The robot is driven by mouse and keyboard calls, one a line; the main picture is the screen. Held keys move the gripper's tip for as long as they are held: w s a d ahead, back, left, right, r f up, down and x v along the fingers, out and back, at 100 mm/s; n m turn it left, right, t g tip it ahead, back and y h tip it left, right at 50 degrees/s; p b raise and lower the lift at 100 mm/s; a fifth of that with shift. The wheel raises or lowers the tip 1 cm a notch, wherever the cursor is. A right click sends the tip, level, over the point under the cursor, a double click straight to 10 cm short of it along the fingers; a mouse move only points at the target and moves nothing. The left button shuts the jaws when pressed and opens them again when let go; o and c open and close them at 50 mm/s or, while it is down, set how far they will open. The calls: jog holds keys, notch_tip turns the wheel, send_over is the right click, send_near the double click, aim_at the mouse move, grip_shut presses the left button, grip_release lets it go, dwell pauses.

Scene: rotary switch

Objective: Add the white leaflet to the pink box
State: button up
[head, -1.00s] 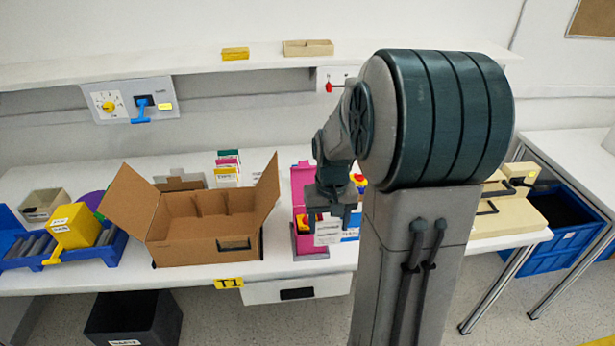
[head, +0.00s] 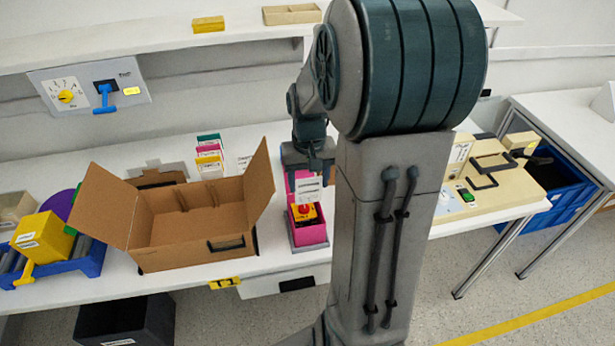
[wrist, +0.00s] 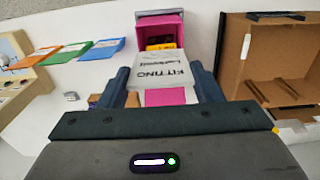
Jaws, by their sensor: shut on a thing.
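The pink box (head: 309,236) stands open on the table, right of the cardboard carton; a red and yellow item and dark contents show inside. The wrist view also shows the pink box (wrist: 146,29), with more pink below the leaflet. My gripper (head: 308,165) is above the back part of the box. It is shut on the white leaflet (wrist: 160,69), whose printed face shows between the fingers in the wrist view. The leaflet (head: 307,188) hangs below the fingers in the head view. It overlaps the box in both views; whether they touch I cannot tell.
An open cardboard carton (head: 193,247) stands left of the pink box, one flap rising close to my gripper. Coloured card holders (head: 209,158) stand behind the carton. A beige machine (head: 490,185) is at the right. The shelf (head: 150,48) runs above the table.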

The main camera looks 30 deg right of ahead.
aim_at(309, 189)
jog(key=shift+f, duration=0.1)
notch_tip(309, 189, down, 11)
jog(key=b, duration=0.9)
jog(key=shift+f, duration=0.15)
jog(key=o, duration=1)
jog(key=shift+r+p, duration=3.1)
jog(key=shift+r, duration=1)
